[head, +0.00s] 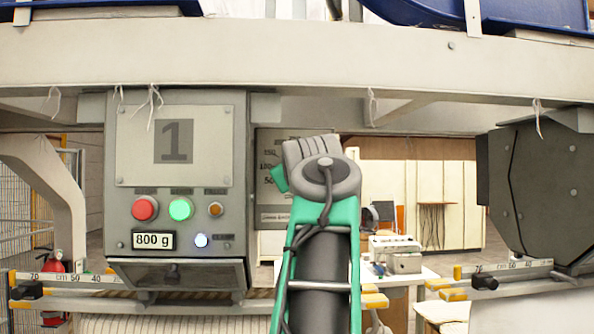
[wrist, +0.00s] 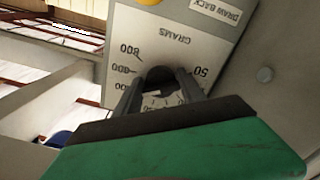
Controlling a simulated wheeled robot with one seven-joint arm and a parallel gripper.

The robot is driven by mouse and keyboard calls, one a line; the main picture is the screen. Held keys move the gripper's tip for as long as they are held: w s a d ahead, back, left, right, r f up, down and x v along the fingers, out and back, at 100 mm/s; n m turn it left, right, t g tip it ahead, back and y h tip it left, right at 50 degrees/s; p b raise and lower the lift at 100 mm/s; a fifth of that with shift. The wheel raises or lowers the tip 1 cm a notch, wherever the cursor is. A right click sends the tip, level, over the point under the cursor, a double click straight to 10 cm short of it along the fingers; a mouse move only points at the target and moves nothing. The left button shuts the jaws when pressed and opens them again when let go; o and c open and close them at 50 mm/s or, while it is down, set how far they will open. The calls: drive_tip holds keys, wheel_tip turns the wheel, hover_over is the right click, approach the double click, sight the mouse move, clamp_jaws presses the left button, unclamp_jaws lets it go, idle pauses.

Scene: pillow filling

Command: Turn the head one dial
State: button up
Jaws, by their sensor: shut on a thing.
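The head one box (head: 175,190) carries a large "1" and hangs under the beam. Its display (head: 154,241) reads "800 g". The dial plate (head: 270,205) stands just to its right, partly hidden by my arm. In the wrist view, the plate (wrist: 200,60) appears turned over, with "GRAMS" and numbers around the dial. My gripper (wrist: 162,88) is shut on the dark dial knob (wrist: 160,73), one finger on each side. The knob's pointer cannot be made out. In the head view, my wrist and arm hide the fingertips and knob.
Red (head: 144,208) and green (head: 181,209) buttons and a lit blue-white lamp (head: 201,240) are on the box front. A long beam (head: 300,70) crosses above. A second grey housing (head: 540,185) hangs at the right. A ruler rail (head: 90,278) runs below.

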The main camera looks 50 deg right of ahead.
idle(0.3)
drive_tip(key=o, duration=1.4)
drive_tip(key=shift+c, duration=0.2)
drive_tip(key=b+v, duration=0.2)
drive_tip(key=v, duration=0.5)
drive_tip(key=shift+s+a, duration=0.25)
drive_tip(key=shift+s, duration=0.05)
